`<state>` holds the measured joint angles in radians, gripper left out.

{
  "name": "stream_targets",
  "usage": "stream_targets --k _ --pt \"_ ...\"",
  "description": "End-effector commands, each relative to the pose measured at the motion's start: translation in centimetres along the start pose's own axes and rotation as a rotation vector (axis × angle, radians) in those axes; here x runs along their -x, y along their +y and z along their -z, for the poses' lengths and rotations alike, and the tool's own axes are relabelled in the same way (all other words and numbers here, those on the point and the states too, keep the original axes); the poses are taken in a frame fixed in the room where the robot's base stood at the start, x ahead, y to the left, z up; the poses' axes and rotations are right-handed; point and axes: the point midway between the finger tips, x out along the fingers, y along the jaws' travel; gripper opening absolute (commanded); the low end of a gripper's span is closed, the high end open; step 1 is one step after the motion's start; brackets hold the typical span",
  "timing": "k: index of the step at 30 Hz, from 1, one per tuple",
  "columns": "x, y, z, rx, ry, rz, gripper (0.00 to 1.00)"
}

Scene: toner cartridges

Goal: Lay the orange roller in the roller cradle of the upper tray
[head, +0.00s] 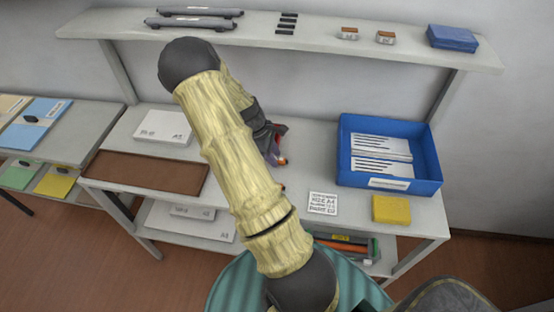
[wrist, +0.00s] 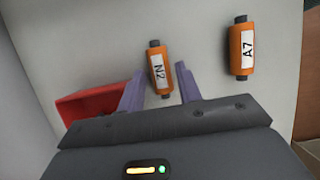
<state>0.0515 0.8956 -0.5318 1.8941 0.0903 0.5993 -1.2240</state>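In the wrist view, an orange roller labelled N2 (wrist: 161,74), with dark end caps, lies on the pale worktop between the fingers of my gripper (wrist: 160,70). The fingers are open, one on each side of it, and I see no clear grip. A second orange roller, labelled A7 (wrist: 241,48), lies to the right, outside the fingers. In the head view my arm hides most of this spot; a bit of an orange roller (head: 282,161) shows beside my gripper (head: 268,140). I cannot make out the roller cradle or identify the upper tray.
A red box (wrist: 92,106) is left of my gripper. On the table are a blue bin (head: 430,178), a yellow block (head: 391,209), a label card (head: 322,203), a brown mat (head: 140,173) and a white A5 pack (head: 163,127). A raised shelf (head: 300,36) runs behind.

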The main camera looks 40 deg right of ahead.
Motion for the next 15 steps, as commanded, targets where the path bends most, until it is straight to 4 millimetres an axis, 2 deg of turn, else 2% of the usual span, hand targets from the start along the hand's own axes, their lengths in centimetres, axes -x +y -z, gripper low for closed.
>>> stream_targets --k 3,15 --pt "-0.88 -0.03 -0.04 0.000 -0.001 0.001 0.35" --pt "-0.88 0.00 0.00 0.000 0.001 -0.001 0.35"
